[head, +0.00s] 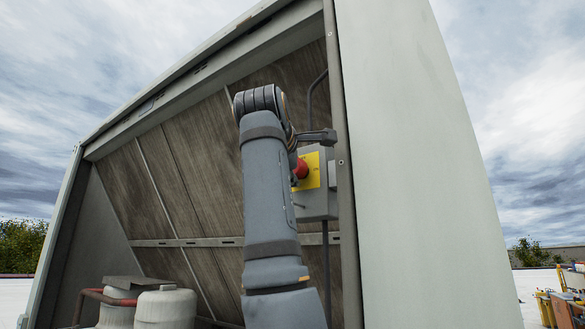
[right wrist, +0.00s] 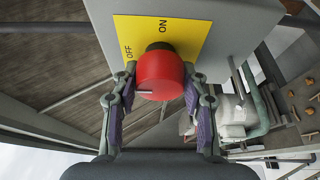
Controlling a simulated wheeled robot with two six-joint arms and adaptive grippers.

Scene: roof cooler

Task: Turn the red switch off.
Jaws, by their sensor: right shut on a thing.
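The red switch (right wrist: 162,76) is a round knob on a yellow plate (right wrist: 190,32) marked OFF at the left and ON at the top in the right wrist view. A short pale line on the knob's face lies roughly level and toward its left side. I cannot tell exactly which label it lines up with. My right gripper (right wrist: 160,84) is shut on the red switch, one finger on each side. In the head view the red switch (head: 301,168) shows just right of my right arm, which hides most of that gripper. My left gripper is not in view.
The plate is on a grey box (head: 318,205) inside the open cooler housing, close to its upright edge (head: 347,200). A large pale panel (head: 415,160) stands to the right. White tanks (head: 165,305) with a reddish pipe are low at the left.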

